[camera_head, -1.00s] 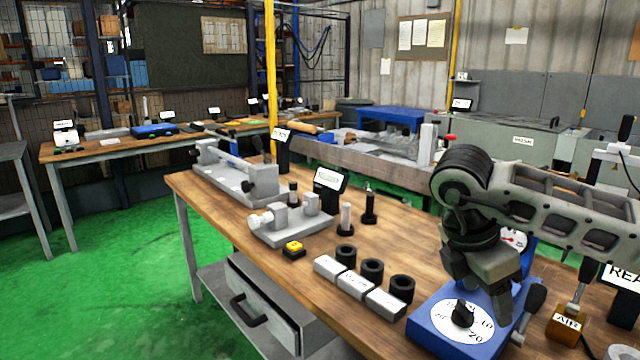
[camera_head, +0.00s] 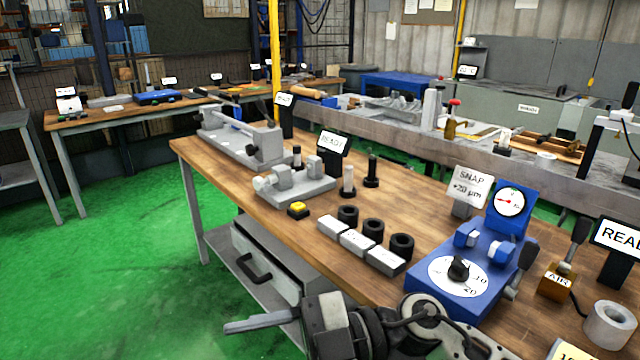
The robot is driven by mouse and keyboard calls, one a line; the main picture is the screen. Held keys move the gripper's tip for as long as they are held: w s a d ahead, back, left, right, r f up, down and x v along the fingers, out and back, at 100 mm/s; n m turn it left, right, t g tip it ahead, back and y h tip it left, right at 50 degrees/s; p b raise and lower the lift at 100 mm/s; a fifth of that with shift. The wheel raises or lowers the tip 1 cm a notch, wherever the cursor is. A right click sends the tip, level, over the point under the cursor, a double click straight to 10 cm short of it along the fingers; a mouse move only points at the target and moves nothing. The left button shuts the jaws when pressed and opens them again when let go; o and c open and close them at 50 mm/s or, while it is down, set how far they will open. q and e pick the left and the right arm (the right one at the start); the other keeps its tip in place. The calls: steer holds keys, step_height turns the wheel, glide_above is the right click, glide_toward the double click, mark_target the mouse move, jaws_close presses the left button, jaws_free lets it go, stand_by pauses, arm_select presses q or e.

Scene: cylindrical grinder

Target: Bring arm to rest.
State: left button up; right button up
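My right gripper (camera_head: 262,322) is at the bottom of the head view, in front of the workbench (camera_head: 215,170). Its arm (camera_head: 430,315) comes in from the bottom right and is folded low by the bench's front edge. The gripper points left over the floor, beside the drawer unit (camera_head: 265,270). Its fingers show edge-on as one grey bar, so I cannot tell whether they are open or shut. I see nothing hanging from it. My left gripper is out of view.
On the bench stand a blue gauge box with a dial (camera_head: 458,276), grey blocks (camera_head: 358,242), black rings (camera_head: 373,230), a yellow button (camera_head: 298,208) and a grey fixture (camera_head: 290,185). A metal ring (camera_head: 609,325) is at the right. Green floor at left is clear.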

steer(key=w+d+f+m+t+h, duration=0.25)
steer(key=w+d+m+t, duration=0.2)
steer(key=m+t, duration=0.6)
steer(key=w+d+f+m+t+h, duration=0.2)
steer(key=w+d+f+m+t, duration=0.25)
steer(key=m+t, duration=0.6)
steer(key=s+d+f+m+g+h, duration=0.2)
steer(key=s+d+f+h, duration=0.3)
steer(key=f, duration=0.5)
steer(key=s+d+f+m+g+h, duration=0.2)
steer(key=s+d+f+h, duration=0.3)
steer(key=f, duration=0.6)
steer(key=shift+s+d+m+g, duration=0.3)
steer(key=shift+s+d+g, duration=0.6)
steer(key=shift+s+d, duration=0.35)
steer(key=shift+w, duration=0.1)
